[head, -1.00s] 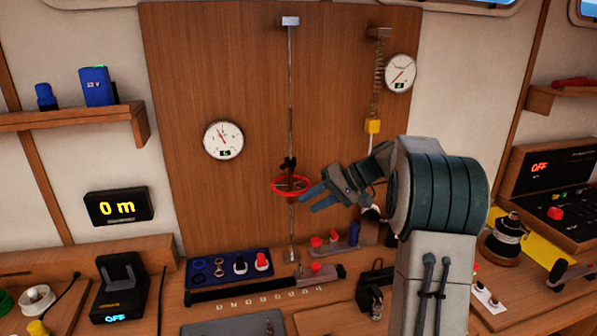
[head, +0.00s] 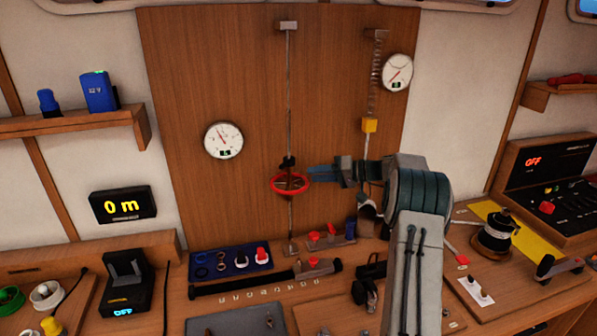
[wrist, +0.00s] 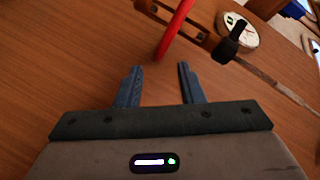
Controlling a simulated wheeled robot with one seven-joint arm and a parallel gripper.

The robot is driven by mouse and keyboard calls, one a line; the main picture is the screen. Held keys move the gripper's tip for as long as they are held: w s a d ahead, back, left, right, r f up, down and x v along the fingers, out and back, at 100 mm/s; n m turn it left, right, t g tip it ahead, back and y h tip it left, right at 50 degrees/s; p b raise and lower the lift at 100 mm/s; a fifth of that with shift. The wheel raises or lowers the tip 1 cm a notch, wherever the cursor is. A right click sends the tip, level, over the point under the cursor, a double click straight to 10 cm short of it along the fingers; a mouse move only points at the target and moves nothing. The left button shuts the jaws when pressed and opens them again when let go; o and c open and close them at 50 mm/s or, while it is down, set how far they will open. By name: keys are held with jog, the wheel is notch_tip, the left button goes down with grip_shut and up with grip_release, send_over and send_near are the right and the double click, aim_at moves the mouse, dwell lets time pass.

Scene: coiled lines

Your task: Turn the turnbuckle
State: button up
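The turnbuckle is in the vertical rod line on the wooden panel, with a red ring handwheel (head: 290,191) around it and a black fitting (head: 288,162) just above. In the wrist view the red ring (wrist: 174,35) shows edge-on, with the black fitting (wrist: 236,42) to its right. My gripper (head: 312,172) is beside the line, just right of the black fitting and above the ring's right side. In the wrist view its two blue fingers (wrist: 160,82) are spread with nothing between them, and the ring lies beyond the tips. Contact does not show.
A round gauge (head: 223,140) is left of the line. A second line with a spring and yellow block (head: 369,125) hangs to the right, behind my arm. Below are a blue tray (head: 228,262) and a black bar (head: 240,284) on the bench.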

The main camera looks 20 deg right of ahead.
aim_at(299, 176)
jog(key=p+x, duration=0.1)
jog(key=x, duration=0.5)
jog(key=shift+a+p, duration=0.15)
jog(key=shift+p, duration=0.25)
jog(key=shift+c, duration=0.3)
grip_shut()
